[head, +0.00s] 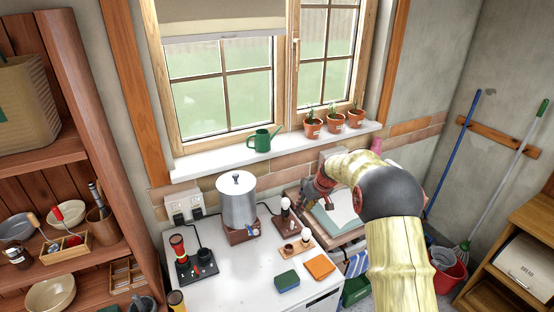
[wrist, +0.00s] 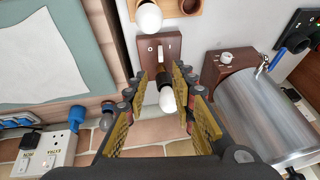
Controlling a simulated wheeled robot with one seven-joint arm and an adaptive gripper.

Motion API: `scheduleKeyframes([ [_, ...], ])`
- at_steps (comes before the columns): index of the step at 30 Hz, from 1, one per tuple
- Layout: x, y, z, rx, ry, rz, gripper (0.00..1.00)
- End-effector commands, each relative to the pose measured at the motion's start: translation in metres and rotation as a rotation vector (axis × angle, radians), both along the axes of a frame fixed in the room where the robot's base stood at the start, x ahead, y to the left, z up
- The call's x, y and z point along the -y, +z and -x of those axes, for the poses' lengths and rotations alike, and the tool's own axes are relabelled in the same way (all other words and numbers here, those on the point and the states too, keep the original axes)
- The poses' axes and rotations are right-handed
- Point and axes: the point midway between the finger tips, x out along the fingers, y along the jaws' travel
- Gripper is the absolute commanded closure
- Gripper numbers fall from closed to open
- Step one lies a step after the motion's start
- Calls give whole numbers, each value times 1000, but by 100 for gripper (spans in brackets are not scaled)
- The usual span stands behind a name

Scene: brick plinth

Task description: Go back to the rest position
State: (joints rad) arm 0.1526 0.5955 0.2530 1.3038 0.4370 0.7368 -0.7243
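My gripper (head: 308,192) is above the right part of the white worktop, beside a lamp on a brown switch base (head: 286,228). In the wrist view my gripper (wrist: 163,82) is open, its two yellow-padded fingers well apart. The lamp's white bulb (wrist: 167,101) shows in the gap between the fingers, with visible space on both sides. The lamp's brown base (wrist: 158,50) lies beyond the fingertips. Nothing is seen gripped. My arm hides part of the worktop's right end in the head view.
A metal urn (head: 238,203) stands left of the lamp. In front are a wooden holder with a bulb (head: 297,248), a green sponge (head: 287,281) and an orange cloth (head: 320,266). Potted plants (head: 335,121) line the sill (head: 220,160). A shelf (head: 80,140) stands left.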

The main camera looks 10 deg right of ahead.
Motion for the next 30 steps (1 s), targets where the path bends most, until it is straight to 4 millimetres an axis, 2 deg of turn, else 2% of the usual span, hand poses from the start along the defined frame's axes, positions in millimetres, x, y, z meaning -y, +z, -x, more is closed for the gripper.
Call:
scheduleKeyframes([
  [5, 0, -2, 4, -33, -74, -25, 74],
  [10, 0, -36, 52, -170, -158, -35, 74],
  [13, -1, -33, 87, -233, -205, -27, 74],
  [20, -6, 2, 159, -303, -276, 2, 74],
  [30, -18, 79, 285, -305, -349, 67, 74],
])
